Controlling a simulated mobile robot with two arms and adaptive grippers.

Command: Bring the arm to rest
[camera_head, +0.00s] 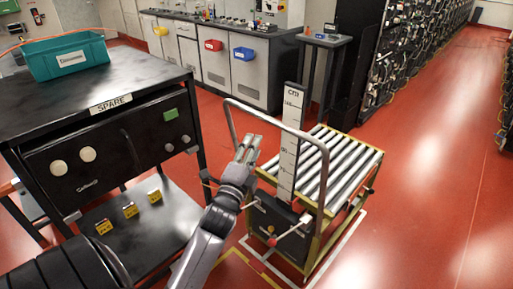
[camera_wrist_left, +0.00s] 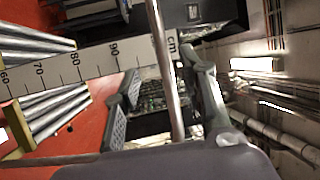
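My left arm comes up from the bottom of the head view. Its gripper (camera_head: 248,148) is raised in front of the roller cart's left side, near the metal handle (camera_head: 232,118). In the left wrist view the two fingers of the left gripper (camera_wrist_left: 165,95) stand apart. The handle bar (camera_wrist_left: 167,60) crosses the view between them; I cannot tell whether it touches a finger. Nothing is visibly held. My right gripper is not in view.
The roller cart (camera_head: 318,222) carries an upright cm scale (camera_head: 291,140). A black workbench (camera_head: 130,75) with a teal bin (camera_head: 62,68) stands at the left. Grey cabinets (camera_head: 216,75) and battery racks (camera_head: 400,60) are at the back. Red floor (camera_head: 440,150) at the right is clear.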

